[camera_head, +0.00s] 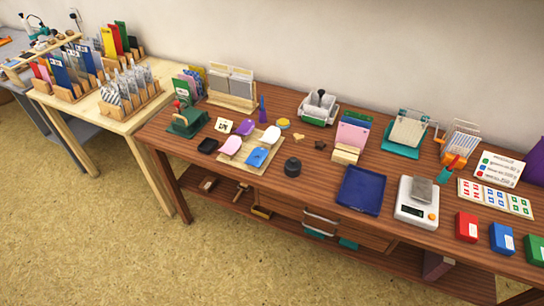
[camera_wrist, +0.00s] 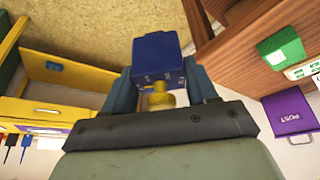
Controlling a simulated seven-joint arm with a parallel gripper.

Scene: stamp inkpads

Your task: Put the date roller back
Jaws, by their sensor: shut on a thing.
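My gripper (camera_wrist: 157,90) shows only in the wrist view. Its two fingers are shut on a blue, box-shaped thing (camera_wrist: 158,55) with a brass-yellow neck, which looks like the date roller. It is held clear of any surface, with tan floor behind it. Neither my gripper nor this held thing is in the head view. No other date roller can be made out on the wooden table (camera_head: 330,160).
Red (camera_head: 467,227), blue (camera_head: 503,238) and green (camera_head: 535,249) pads lie at the table's right front. Nearby are a scale (camera_head: 417,212), a blue tray (camera_head: 361,191) and a label sheet (camera_head: 495,199). A purple POST box (camera_wrist: 292,112) shows in the wrist view.

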